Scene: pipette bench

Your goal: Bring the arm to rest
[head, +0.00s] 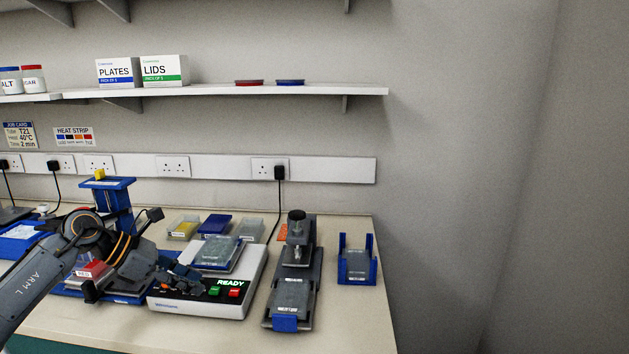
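My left arm comes in from the lower left, with its dark wrist over the left part of the bench. My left gripper (181,273) is just left of and in front of a white device (205,302) with a lit READY display. Its dark fingers overlap the device's left side in the picture. I cannot tell whether they touch it or how far apart they are. I see nothing clearly held. My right gripper is not in view.
A blue stand (108,184) and a red-topped item (93,270) are close around the arm. Small trays (214,224) sit behind the device. A dark slide-like apparatus (292,280) and a blue holder (371,265) stand to the right. The bench's front right (345,325) is clear.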

